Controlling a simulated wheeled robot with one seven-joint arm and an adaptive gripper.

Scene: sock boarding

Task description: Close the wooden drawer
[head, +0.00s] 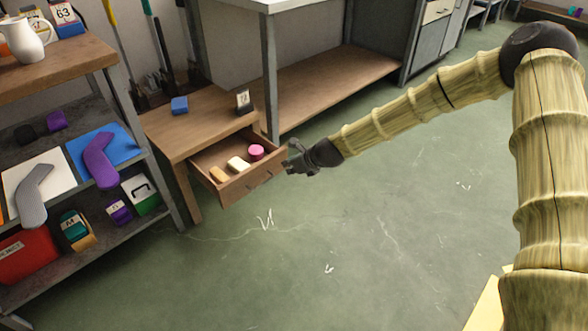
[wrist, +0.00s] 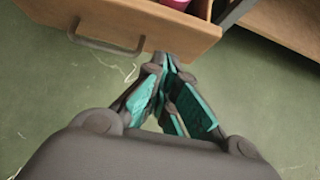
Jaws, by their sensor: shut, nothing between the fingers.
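The wooden drawer (head: 250,186) is pulled out of a small wooden table (head: 190,125) in the head view. Inside it lie a pink round item (head: 256,152), a cream block (head: 238,164) and an orange-tan block (head: 218,174). My gripper (head: 288,160) is at the right end of the drawer front. In the wrist view, the drawer front (wrist: 180,35) and its grey bar handle (wrist: 105,45) show at the top. My gripper (wrist: 172,62) is shut and empty, its tips close to the front's lower edge. I cannot tell whether they touch it.
A shelf rack (head: 90,205) with boards, socks and boxes stands at left. A blue block (head: 180,105) and a small number card (head: 243,101) sit on the table top. A workbench leg (head: 270,80) stands just behind the drawer. The green floor (head: 350,240) in front is clear.

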